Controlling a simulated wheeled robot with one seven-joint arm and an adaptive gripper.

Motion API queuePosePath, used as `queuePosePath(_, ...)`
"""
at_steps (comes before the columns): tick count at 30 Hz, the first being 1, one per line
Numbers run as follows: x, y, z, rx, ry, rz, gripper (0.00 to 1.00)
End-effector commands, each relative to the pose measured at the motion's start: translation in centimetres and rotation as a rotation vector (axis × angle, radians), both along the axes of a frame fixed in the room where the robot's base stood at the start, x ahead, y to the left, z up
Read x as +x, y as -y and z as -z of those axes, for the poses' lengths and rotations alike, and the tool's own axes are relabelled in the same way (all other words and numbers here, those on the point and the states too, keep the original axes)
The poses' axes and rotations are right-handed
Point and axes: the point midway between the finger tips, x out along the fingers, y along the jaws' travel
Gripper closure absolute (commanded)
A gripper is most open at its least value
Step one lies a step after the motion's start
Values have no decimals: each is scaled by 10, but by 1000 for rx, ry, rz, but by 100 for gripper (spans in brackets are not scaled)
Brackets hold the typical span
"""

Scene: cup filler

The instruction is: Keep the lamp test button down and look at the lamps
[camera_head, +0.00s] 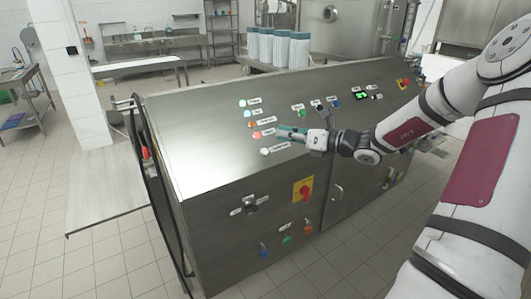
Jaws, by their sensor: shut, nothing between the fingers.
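The sloped steel panel (190,130) carries a column of small round lamps with labels. From top to bottom these are a pale green one (243,103), a blue one (246,114), an orange one (251,124) and a red one (256,135). Below them is a whitish round button (264,151) with a label beside it, too small to read. My gripper (281,131) is shut and empty. Its teal fingers point left, with tips near the red lamp's label, up and right of the whitish button. Whether they touch the panel cannot be told. The colours look bright.
Green and blue buttons and a small green display (361,95) sit further right on the panel. A red rotary switch on a yellow plate (303,189) is on the front face. The tiled floor at front left is clear.

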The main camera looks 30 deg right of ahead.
Motion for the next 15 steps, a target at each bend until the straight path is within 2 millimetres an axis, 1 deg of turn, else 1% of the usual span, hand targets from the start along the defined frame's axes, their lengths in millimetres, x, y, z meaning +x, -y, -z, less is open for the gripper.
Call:
queuePosePath(8, 3, -1, 3, -2, -1, -2, 100)
queuePosePath(15, 15, -1, 17, -2, 0, -3, 100)
